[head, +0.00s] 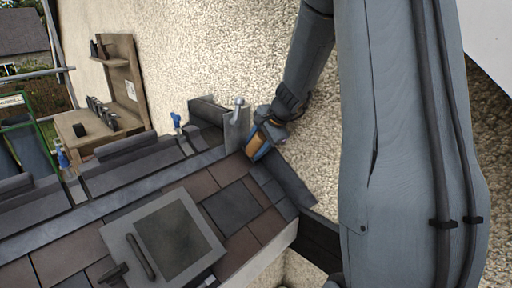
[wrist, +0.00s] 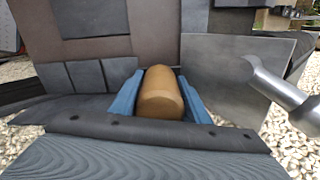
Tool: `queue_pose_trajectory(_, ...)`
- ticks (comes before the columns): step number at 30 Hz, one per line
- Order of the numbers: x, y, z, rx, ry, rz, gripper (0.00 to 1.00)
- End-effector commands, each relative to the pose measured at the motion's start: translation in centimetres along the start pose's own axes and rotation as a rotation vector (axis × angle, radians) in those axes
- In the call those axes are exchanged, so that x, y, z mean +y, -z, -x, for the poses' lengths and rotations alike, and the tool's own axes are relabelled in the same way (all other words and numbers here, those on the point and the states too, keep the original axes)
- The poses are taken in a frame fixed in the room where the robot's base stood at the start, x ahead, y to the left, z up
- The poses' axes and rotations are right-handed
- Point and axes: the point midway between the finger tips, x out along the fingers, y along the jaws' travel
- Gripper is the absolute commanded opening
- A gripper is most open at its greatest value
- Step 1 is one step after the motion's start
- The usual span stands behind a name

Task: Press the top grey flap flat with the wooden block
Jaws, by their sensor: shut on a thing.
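The wooden block (wrist: 161,94) is orange-brown and rounded. It sits between the blue jaws of my gripper (wrist: 160,90), which are shut on it; it also shows small in the head view (head: 255,143). A plain grey flap (wrist: 232,68) stands just right of the block in the wrist view. In the head view the flap (head: 236,130) stands up from the roof, beside my gripper on its left. I cannot tell whether the block touches it. The underside of the block is hidden.
A silver rod-like fitting (wrist: 278,82) stands in front of the flap's right part. Small dark slates (wrist: 90,76) lie left of the jaws. A framed roof window (head: 165,240) lies lower on the tiles. A rough wall (head: 200,45) rises behind, with a wooden bench (head: 100,125) at left.

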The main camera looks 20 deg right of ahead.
Motion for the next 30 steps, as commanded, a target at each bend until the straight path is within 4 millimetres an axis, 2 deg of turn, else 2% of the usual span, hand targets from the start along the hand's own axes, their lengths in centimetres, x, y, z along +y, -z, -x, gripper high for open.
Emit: queue_pose_trajectory(30, 0.0, 0.0, -2.4, 0.0, 0.0, 0.001, 0.2)
